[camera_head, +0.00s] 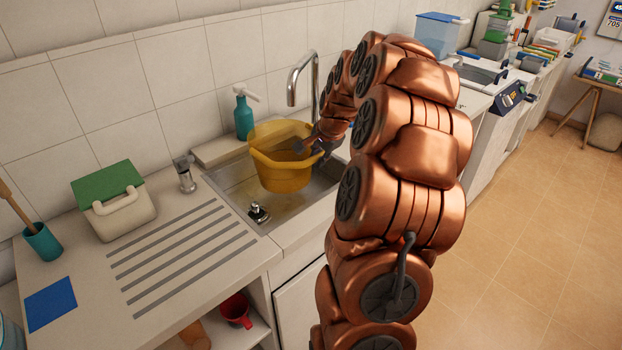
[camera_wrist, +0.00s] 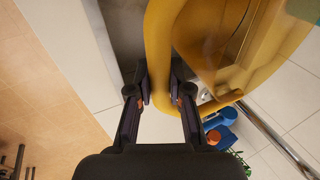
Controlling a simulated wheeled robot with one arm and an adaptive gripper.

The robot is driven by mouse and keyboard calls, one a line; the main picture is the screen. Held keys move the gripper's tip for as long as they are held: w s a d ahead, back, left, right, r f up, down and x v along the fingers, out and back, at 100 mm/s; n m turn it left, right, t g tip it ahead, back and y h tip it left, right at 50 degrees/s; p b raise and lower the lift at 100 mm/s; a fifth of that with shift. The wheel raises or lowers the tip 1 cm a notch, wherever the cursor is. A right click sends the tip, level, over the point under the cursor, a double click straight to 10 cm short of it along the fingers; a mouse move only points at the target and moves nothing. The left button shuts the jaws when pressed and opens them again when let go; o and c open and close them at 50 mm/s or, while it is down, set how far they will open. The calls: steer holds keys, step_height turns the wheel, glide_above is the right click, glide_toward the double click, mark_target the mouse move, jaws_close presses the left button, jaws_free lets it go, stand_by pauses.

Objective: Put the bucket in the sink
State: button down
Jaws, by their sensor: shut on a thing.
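The yellow bucket (camera_head: 279,163) is held over the sink (camera_head: 241,200), in the back right part of the basin opening. It looks roughly upright. Whether its base touches the basin floor I cannot tell. My gripper (camera_head: 316,146) is shut on the bucket's right rim, and my arm comes in from the right. In the wrist view the two dark fingers of my gripper (camera_wrist: 160,88) close on the yellow rim of the bucket (camera_wrist: 158,45). The far side of the basin is hidden behind the bucket.
A faucet (camera_head: 303,78) rises behind the bucket, and a teal soap bottle (camera_head: 243,117) stands at the sink's back edge. A metal dispenser (camera_head: 185,174) and a green-lidded box (camera_head: 113,203) stand left. The ribbed drainboard (camera_head: 180,250) is clear.

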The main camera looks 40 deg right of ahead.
step_height(320, 180, down, 7)
steer(key=p, duration=0.1)
steer(key=shift+p, duration=0.35)
steer(key=c, duration=1.1)
jaws_free()
steer(key=shift+r, duration=0.1)
steer(key=b+v, duration=0.3)
steer(key=v, duration=0.9)
steer(key=s+a+n+g+y, duration=0.1)
steer(key=s+a+n, duration=0.3)
steer(key=a, duration=0.8)
steer(key=s+a+n+g+y, duration=0.15)
steer(key=a+n, duration=0.35)
steer(key=a, duration=0.7)
steer(key=s+a+f+n+g, duration=0.1)
steer(key=s+a+n, duration=0.2)
steer(key=s, duration=0.3)
steer(key=s+a+f+n+g+h, duration=0.1)
steer(key=s+a+n, duration=0.2)
steer(key=s, duration=0.4)
steer(key=s+a+f+n+g, duration=0.1)
steer(key=s+a+n+g, duration=0.1)
steer(key=s+a, duration=0.3)
steer(key=shift+s+a+f+n, duration=0.1)
steer(key=shift+s+a+n, duration=0.05)
steer(key=shift+s+n, duration=0.3)
steer(key=shift+s+a+f+n, duration=0.15)
steer(key=shift+s+n, duration=0.1)
steer(key=shift+s, duration=0.3)
